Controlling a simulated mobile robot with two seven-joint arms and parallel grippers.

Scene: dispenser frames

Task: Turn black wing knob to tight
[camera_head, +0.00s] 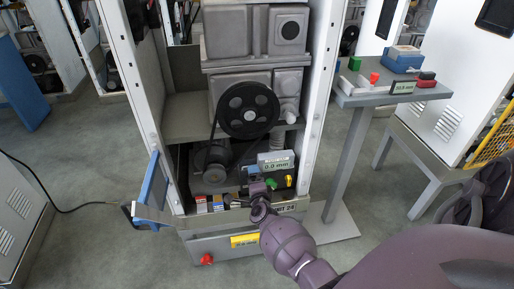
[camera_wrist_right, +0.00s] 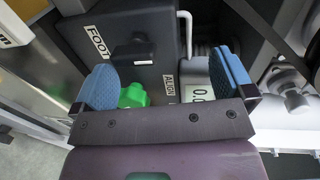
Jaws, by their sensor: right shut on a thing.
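The black wing knob (camera_wrist_right: 130,50) sits on a dark plate marked FOOT (camera_wrist_right: 90,60) in the right wrist view. My right gripper (camera_head: 258,197) reaches into the bottom of the dispenser frame in the head view. Its blue fingers stand on either side of the knob area in the right wrist view (camera_wrist_right: 165,75), well apart. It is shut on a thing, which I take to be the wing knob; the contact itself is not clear. A display (camera_head: 276,164) beside it reads 0.0 mm. My left gripper is not in view.
A green knob (camera_wrist_right: 133,95) is close to the left finger, near an ALIGN label (camera_wrist_right: 168,86). A yellow part (camera_head: 288,180) is just right of my gripper. The white frame posts (camera_head: 313,100) stand at both sides. A blue-backed panel (camera_head: 153,185) juts out at left.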

